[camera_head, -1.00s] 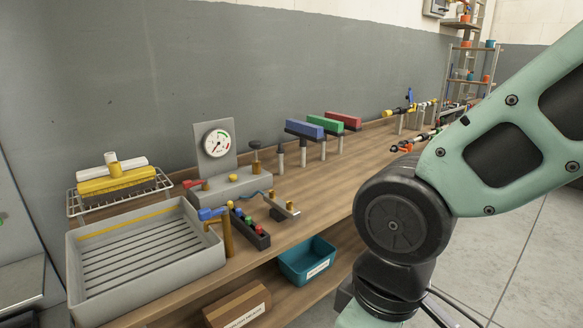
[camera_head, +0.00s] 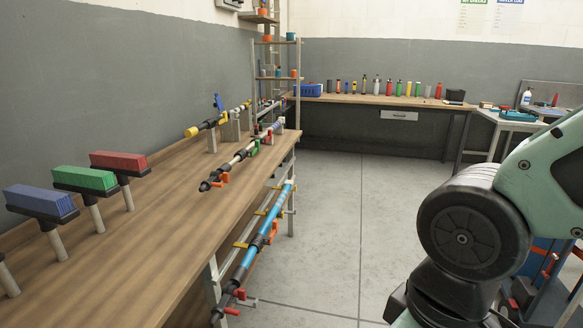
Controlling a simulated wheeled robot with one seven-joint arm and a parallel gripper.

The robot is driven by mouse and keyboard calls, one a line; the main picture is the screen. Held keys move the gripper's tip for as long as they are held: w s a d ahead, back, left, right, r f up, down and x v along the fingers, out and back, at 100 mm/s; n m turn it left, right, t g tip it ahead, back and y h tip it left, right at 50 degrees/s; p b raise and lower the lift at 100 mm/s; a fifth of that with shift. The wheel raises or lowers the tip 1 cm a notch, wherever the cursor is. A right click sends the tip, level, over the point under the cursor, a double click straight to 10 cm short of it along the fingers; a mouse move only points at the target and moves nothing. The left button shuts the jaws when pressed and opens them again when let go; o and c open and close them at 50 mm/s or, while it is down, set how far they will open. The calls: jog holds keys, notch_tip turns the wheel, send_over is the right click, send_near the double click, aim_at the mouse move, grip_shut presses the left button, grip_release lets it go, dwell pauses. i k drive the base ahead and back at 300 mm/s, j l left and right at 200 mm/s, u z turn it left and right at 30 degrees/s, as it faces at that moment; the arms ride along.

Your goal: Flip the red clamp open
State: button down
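A blue pole (camera_head: 262,243) with a dark end slopes along the front side of the long bench, below its top. Red clamp-like parts (camera_head: 237,294) sit near its close lower end. Another red-orange part (camera_head: 272,231) is farther up the pole. A dark and pale pole (camera_head: 235,163) on the bench top also carries orange-red clamps (camera_head: 224,179). I cannot tell which is the red clamp, and their catches are too small to read. My arm shows at right, far from these parts; my gripper is out of view.
The long wooden bench (camera_head: 150,215) fills the left. Blue (camera_head: 40,200), green (camera_head: 85,178) and red (camera_head: 120,160) blocks stand on posts there. The grey floor (camera_head: 345,220) is clear between bench and my arm. A back bench (camera_head: 350,99) holds several bottles.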

aim_at(270, 131)
jog(key=i+l+z, duration=0.1)
jog(key=i+z, duration=0.15)
jog(key=i, duration=0.4)
jog(key=i+z, duration=0.3)
jog(key=i, duration=0.35)
jog(key=i+u, duration=0.3)
jog(key=i, duration=0.3)
jog(key=i+l+u, duration=0.1)
jog(key=i+u, duration=0.2)
jog(key=i, duration=0.3)
jog(key=i+l+u, duration=0.25)
jog(key=i, duration=0.35)
jog(key=i+u, duration=0.7)
jog(key=i+l+u, duration=0.1)
jog(key=i+u, duration=0.25)
jog(key=k, duration=0.1)
